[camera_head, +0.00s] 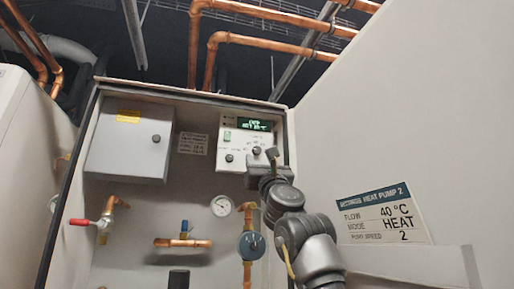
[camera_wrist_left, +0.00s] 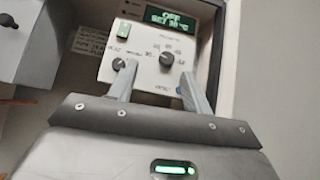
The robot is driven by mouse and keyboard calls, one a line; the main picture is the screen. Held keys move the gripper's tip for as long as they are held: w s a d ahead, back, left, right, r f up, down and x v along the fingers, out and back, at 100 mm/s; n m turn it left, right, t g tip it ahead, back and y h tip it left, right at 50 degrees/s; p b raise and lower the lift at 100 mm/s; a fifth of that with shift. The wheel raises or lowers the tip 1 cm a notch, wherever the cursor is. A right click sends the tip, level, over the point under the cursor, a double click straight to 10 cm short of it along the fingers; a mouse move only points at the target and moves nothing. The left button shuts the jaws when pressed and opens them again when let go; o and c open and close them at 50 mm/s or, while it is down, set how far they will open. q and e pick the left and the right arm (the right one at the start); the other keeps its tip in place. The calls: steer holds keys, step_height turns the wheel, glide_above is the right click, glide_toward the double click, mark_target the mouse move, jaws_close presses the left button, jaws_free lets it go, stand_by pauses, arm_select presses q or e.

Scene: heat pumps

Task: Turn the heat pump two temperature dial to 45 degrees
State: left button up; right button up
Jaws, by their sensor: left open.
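The heat pump control panel (camera_head: 232,150) is a white plate at the upper right inside the open cabinet. Its dark display (camera_wrist_left: 172,20) shows green text reading OFF and a SET value that looks like 30 °C. A black round dial (camera_wrist_left: 167,58) with scale marks around it sits below the display; which way it points is hard to tell. A smaller black knob (camera_wrist_left: 118,64) is to its left. My left gripper (camera_wrist_left: 159,74) is open, its fingers apart below the dial, the left fingertip near the smaller knob. In the head view the gripper (camera_head: 262,155) covers the panel's lower right. My right gripper is not in view.
A grey box (camera_head: 130,140), pressure gauge (camera_head: 221,205), red-handled valve (camera_head: 80,222) and blue pump (camera_head: 251,245) share the cabinet. The cabinet's right wall is close to the panel.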

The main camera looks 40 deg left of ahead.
mark_target(258, 151)
arm_select(q)
steer(key=w+a+r+p, duration=0.4)
steer(key=w+p, duration=0.1)
steer(key=shift+a+r, duration=0.2)
steer(key=shift+r, duration=0.1)
steer(key=shift+a+r, duration=0.25)
steer(key=shift+r, duration=0.05)
steer(key=shift+a+r+p, duration=0.1)
steer(key=shift+a+p, duration=0.05)
steer(key=shift+p, duration=0.15)
steer(key=shift+w, duration=0.45)
steer(key=shift+s, duration=0.2)
steer(key=shift+c, duration=1.2)
steer(key=shift+m, duration=0.3)
steer(key=c, duration=0.7)
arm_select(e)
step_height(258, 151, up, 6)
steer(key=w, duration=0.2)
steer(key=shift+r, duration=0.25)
